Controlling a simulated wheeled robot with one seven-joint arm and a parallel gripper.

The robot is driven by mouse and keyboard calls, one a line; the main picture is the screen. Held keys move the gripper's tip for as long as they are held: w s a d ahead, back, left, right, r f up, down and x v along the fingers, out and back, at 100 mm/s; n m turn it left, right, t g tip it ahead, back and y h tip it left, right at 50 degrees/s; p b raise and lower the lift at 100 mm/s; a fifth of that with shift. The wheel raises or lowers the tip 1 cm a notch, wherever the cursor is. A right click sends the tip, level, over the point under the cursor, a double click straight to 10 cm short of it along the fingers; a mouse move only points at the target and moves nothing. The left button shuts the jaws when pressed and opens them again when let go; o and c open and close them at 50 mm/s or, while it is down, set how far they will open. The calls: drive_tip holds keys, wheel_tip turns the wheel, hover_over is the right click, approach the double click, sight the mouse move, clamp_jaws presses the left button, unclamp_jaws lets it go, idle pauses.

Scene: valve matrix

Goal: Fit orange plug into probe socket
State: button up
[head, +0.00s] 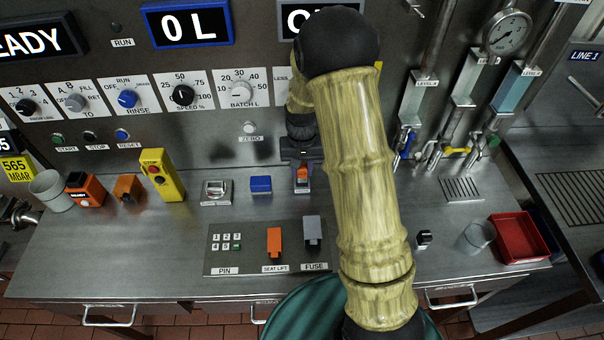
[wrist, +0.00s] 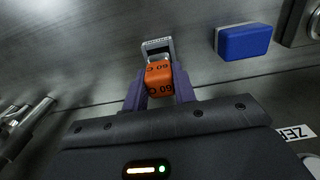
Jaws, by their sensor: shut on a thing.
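The orange plug (wrist: 159,78) is between the two purple fingers of my gripper (wrist: 158,88), which is shut on it. In the head view the plug (head: 302,175) shows below my gripper (head: 302,166), near the back of the bench. A small grey labelled fixture, which looks like the probe socket (wrist: 155,45), lies just beyond the plug's pale metal end in the wrist view. The plug's end is at or very close to it; I cannot tell whether it is inside. In the head view the socket is mostly hidden by the plug and gripper.
A blue block (head: 261,184) sits close to the left of my gripper, with a metal switch box (head: 216,192) further left. An orange lever (head: 274,241) and a grey lever (head: 312,232) stand on the front panel. A red tray (head: 518,238) is at the right.

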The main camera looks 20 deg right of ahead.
sight(302, 175)
drive_tip(key=shift+f, duration=1.5)
drive_tip(key=shift+f, duration=0.2)
drive_tip(key=o, duration=1)
drive_tip(key=shift+r, duration=0.1)
wheel_tip(302, 175, up, 12)
drive_tip(key=shift+r+b, duration=0.1)
drive_tip(key=shift+b, duration=0.35)
